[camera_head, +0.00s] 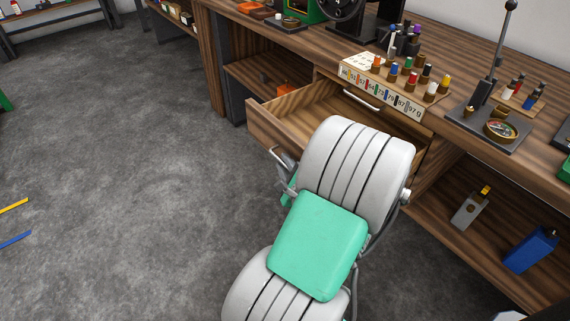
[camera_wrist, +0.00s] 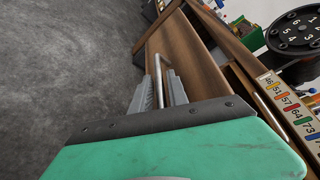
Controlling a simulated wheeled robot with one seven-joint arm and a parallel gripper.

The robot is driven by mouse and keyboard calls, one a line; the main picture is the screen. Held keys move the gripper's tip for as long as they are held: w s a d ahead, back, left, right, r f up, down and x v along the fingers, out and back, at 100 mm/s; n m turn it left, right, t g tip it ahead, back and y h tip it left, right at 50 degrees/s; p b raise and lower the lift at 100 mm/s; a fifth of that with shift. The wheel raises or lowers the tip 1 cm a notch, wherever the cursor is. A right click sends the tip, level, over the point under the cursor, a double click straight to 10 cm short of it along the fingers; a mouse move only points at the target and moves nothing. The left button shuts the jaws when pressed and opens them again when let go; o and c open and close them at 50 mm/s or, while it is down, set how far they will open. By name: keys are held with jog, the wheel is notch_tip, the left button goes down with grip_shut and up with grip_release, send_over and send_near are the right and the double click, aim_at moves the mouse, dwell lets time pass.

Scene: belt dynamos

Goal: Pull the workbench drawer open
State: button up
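The wooden workbench drawer (camera_head: 262,128) stands well out from the bench, and I can see into its empty-looking inside. Its front board also shows in the wrist view (camera_wrist: 185,55). The metal drawer handle (camera_wrist: 158,72) is a bar on the outer face of the front board. My gripper (camera_wrist: 160,90) has its two grey fingers on either side of this bar and appears shut on it. In the head view my gripper (camera_head: 284,165) is at the drawer front, and my arm hides much of it and the drawer's near side.
The workbench top (camera_head: 325,48) carries a numbered rack (camera_head: 385,92) of coloured bobbins and a compass (camera_head: 500,129). A blue bottle-like item (camera_head: 530,250) stands on the lower right shelf. The grey floor (camera_head: 130,150) to the left is mostly clear.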

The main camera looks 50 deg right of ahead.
jog(key=v, duration=0.7)
jog(key=shift+s+a+p, duration=0.2)
jog(key=shift+s+p, duration=0.15)
jog(key=shift+p, duration=0.1)
jog(key=shift+r, duration=0.15)
